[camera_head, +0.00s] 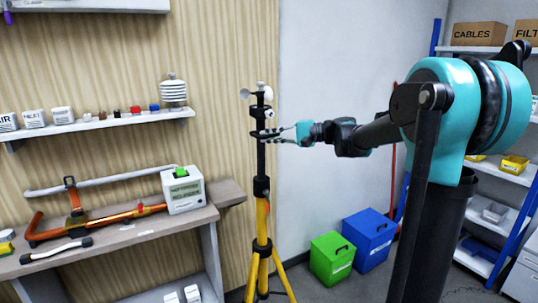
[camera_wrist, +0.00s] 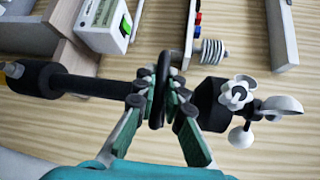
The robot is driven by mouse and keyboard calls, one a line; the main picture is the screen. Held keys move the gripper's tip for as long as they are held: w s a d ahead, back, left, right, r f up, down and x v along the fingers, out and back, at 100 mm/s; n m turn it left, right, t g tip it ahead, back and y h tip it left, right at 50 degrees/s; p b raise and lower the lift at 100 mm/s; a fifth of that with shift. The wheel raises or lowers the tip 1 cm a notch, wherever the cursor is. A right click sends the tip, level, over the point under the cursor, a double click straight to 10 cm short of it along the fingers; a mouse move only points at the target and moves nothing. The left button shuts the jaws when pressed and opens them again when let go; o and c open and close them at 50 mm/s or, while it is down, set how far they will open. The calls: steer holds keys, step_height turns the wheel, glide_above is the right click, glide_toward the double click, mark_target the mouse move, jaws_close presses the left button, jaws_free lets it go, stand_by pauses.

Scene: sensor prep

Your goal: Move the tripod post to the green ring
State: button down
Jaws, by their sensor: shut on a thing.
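The tripod post (camera_head: 262,215) stands upright in the middle of the head view, with yellow lower tube and legs, a black upper tube and a small cup anemometer (camera_head: 258,92) on top. My gripper (camera_head: 268,136) reaches in from the right and is shut on the black upper part of the post, just below the anemometer. In the wrist view my gripper (camera_wrist: 160,95) has its green-padded fingers around the black section of the post (camera_wrist: 95,86), and the anemometer (camera_wrist: 240,95) lies to the right. The feet are partly cut off below. I see no green ring in either view.
A workbench (camera_head: 120,232) with an orange tool and a white box (camera_head: 183,190) stands left of the post. A wall shelf (camera_head: 95,123) is above it. Green (camera_head: 331,258) and blue (camera_head: 369,240) bins sit on the floor to the right. Storage racks (camera_head: 500,185) stand far right.

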mark_target(269, 91)
step_height(269, 91, up, 19)
steer(key=shift+f, duration=0.1)
stand_by(0.4)
steer(key=c, duration=1.6)
jaws_free()
steer(key=v, duration=1.2)
